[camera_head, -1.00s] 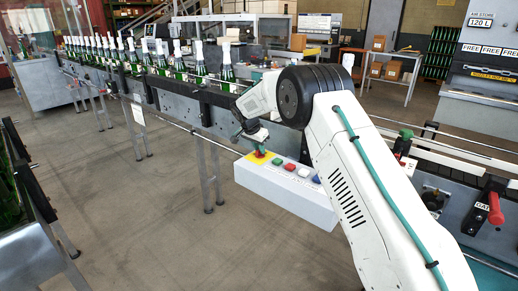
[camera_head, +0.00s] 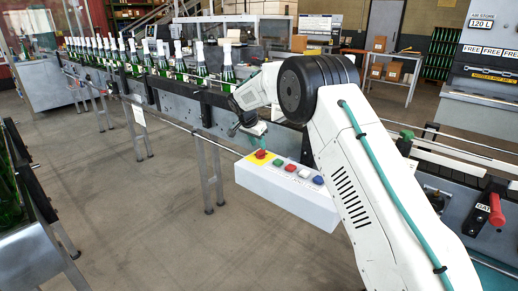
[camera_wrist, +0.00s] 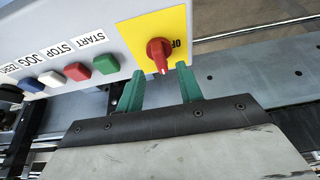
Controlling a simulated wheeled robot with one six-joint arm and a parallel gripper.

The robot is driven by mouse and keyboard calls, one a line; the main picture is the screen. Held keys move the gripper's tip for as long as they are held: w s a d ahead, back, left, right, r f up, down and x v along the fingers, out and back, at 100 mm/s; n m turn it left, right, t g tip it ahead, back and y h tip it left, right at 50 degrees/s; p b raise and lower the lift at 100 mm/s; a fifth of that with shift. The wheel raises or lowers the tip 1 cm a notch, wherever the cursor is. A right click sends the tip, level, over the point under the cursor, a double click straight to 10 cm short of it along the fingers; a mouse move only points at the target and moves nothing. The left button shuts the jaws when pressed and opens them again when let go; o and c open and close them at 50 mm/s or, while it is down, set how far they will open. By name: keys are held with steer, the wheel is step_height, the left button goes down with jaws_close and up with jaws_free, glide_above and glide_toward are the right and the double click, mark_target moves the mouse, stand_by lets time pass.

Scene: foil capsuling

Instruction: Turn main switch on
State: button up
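The main switch is a red rotary knob on a yellow plate at the left end of the white control box (camera_head: 285,200). The knob (camera_head: 261,154) shows in the head view, and the knob (camera_wrist: 160,52) shows close up in the wrist view, with a partly hidden label beside it that seems to read OFF. My gripper (camera_head: 259,144) is just above the knob in the head view. In the wrist view my gripper (camera_wrist: 159,70) has its two green fingers apart and empty.
Green, red, white and blue buttons (camera_head: 290,168) sit in a row beside the switch on the box. A conveyor (camera_head: 185,92) carrying several bottles runs behind. A red-handled lever (camera_head: 496,208) is at right. The floor in front of the box is clear.

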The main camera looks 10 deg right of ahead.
steer(key=v, duration=0.3)
steer(key=shift+s+a+r, duration=0.1)
steer(key=shift+r, duration=0.25)
steer(key=s+f+n+g, duration=0.1)
steer(key=s+f+n, duration=0.1)
steer(key=shift+s+f+n, duration=0.3)
steer(key=shift+f, duration=0.1)
steer(key=s, duration=0.1)
steer(key=s+n, duration=0.1)
steer(key=s, duration=0.1)
steer(key=shift+s+f+g, duration=0.15)
steer(key=shift+f+g, duration=0.1)
steer(key=shift+g, duration=0.15)
steer(key=s+d+r+n+g+y, duration=0.15)
steer(key=s+r, duration=0.25)
steer(key=s, duration=0.6)
steer(key=s+d+r+n, duration=0.1)
steer(key=s+r+n, duration=0.25)
steer(key=s, duration=0.55)
steer(key=s+d+r+n+g+y, duration=0.1)
steer(key=s+r, duration=0.4)
steer(key=s, duration=0.5)
steer(key=s+d+r+t, duration=0.1)
steer(key=s, duration=1.1)
steer(key=s+d+r+n+t+y, duration=0.1)
steer(key=s+r+t, duration=0.1)
steer(key=s, duration=1.1)
steer(key=shift+d, duration=0.2)
